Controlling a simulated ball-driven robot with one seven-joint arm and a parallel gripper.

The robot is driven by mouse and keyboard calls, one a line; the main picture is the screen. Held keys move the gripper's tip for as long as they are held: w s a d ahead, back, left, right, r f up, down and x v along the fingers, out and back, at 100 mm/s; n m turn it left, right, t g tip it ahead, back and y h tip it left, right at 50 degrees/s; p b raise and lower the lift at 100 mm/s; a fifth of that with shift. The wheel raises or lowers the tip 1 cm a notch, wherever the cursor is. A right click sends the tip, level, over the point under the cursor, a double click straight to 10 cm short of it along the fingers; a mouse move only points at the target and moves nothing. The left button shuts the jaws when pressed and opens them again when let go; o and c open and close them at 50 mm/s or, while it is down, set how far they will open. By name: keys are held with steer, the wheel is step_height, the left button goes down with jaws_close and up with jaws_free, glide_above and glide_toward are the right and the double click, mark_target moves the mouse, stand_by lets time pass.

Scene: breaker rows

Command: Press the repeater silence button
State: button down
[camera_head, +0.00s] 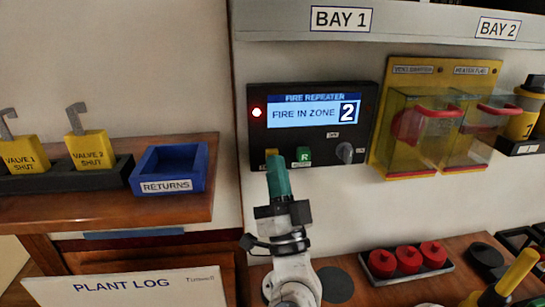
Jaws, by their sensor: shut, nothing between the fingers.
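The black fire repeater panel (368,106) is fixed on the wall under the BAY 1 sign. Its lit screen (300,116) reads FIRE IN ZONE 2, and a red lamp (257,113) glows to the screen's left. On the lower row are a yellow button (271,152), a green button marked R (304,154) and a grey knob (345,152). My gripper (274,160) has teal fingers, shut and empty, with their tips at the yellow button's lower edge. They hide part of it and its label. I cannot tell whether they touch it.
Clear-covered boxes on a yellow board (437,68) stand right of the panel. Below them, red round pieces (408,258) sit in a tray on the wooden bench. At left, a shelf holds yellow valve tags (90,149) and a blue RETURNS tray (204,168).

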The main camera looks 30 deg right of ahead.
steer(key=s+a+p, duration=0.2)
steer(key=s, duration=0.3)
steer(key=shift+s+p, duration=0.35)
steer(key=shift+s, duration=0.05)
stand_by(1.0)
